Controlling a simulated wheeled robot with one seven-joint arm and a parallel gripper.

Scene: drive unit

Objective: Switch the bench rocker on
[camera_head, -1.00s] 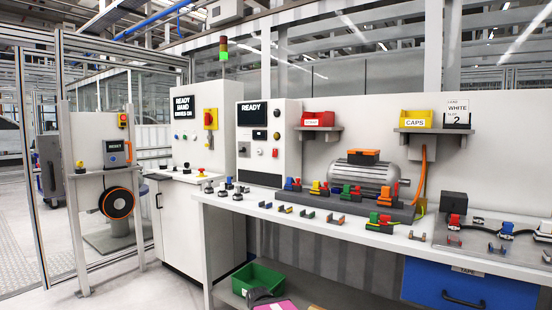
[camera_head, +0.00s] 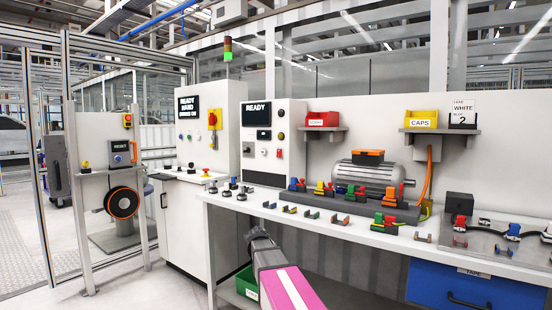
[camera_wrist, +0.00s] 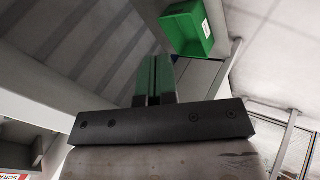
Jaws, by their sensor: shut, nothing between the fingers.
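The bench control panel (camera_head: 291,168) stands at the left end of the workbench, with a lit "READY" screen (camera_head: 257,113). Below the screen are a dark switch-like part (camera_head: 263,134), small buttons and a red part (camera_head: 279,152). They are too small to tell which is the rocker or how it is set. My gripper (camera_head: 256,233) is below the bench top's front edge, apart from the panel. In the wrist view its fingers (camera_wrist: 154,78) are together with nothing between them. The panel does not show clearly there.
The white bench top (camera_head: 330,226) carries several coloured clamps and a grey motor (camera_head: 365,178). A green crate (camera_head: 247,281) sits under the bench, partly behind my arm. A white cabinet (camera_head: 180,225) stands left of the bench. The floor at lower left is clear.

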